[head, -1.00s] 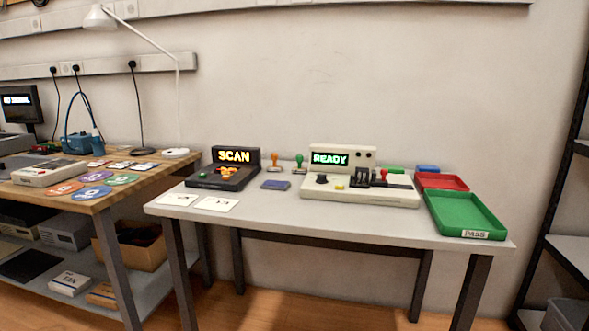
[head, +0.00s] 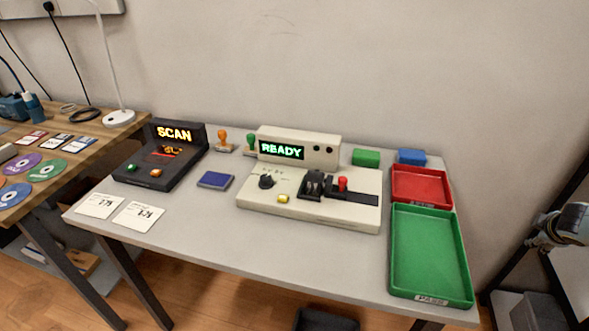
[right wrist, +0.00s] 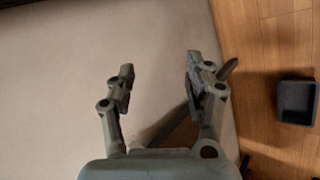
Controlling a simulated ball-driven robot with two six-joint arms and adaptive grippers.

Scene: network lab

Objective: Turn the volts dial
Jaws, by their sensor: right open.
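A black dial (head: 267,181) stands on the left part of a cream tester (head: 315,212) with a lit READY display. It is the only round knob I see there, and its markings are too small to read. My right gripper (head: 537,243) is at the right edge of the head view, well right of the tester and beyond the trays. In the right wrist view its two fingers (right wrist: 158,78) are spread apart with nothing between them. My left gripper is in neither view.
Beside the dial are a yellow button (head: 283,198), a black socket block and a red-topped lever (head: 343,184). A green tray (head: 398,283) and a red tray (head: 452,190) stand at the table's right. A SCAN unit (head: 152,130) stands left. The front strip is mostly clear.

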